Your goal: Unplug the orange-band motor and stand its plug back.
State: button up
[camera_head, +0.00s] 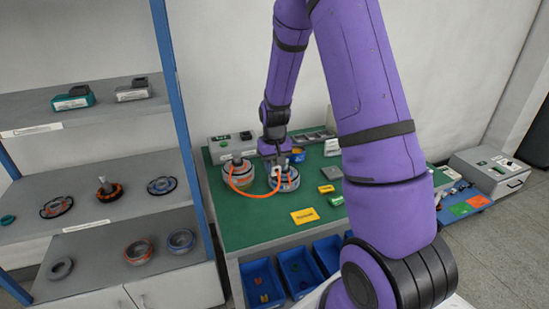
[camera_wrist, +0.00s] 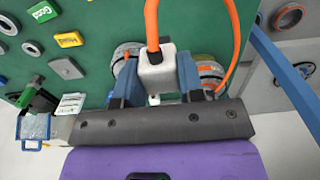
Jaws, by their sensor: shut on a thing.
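My gripper (camera_head: 273,158) is shut on a pale grey plug (camera_wrist: 156,74), held between its blue fingers in the wrist view. An orange cable (camera_wrist: 151,25) runs from the top of the plug. In the head view the gripper is over the right-hand motor (camera_head: 287,183), partly hiding it. A left-hand motor (camera_head: 236,176) stands beside it, with an orange cable (camera_head: 238,187) looping between the two. Both show behind the fingers in the wrist view. The band colours are too small to tell surely. Whether the plug is seated or clear of a socket is hidden.
A grey control box (camera_head: 231,147) stands behind the motors on the green bench top (camera_head: 257,228). A yellow card (camera_head: 304,216) lies near the front edge, above blue bins (camera_head: 297,268). A shelf rack (camera_head: 186,130) is close on the left.

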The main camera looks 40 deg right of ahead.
jog(key=shift+f, duration=6.4)
jog(key=shift+f, duration=0.1)
jog(key=shift+f, duration=0.65)
jog(key=shift+f, duration=0.55)
jog(key=shift+f, duration=0.25)
jog(key=o, duration=1.2)
jog(key=shift+c, duration=0.2)
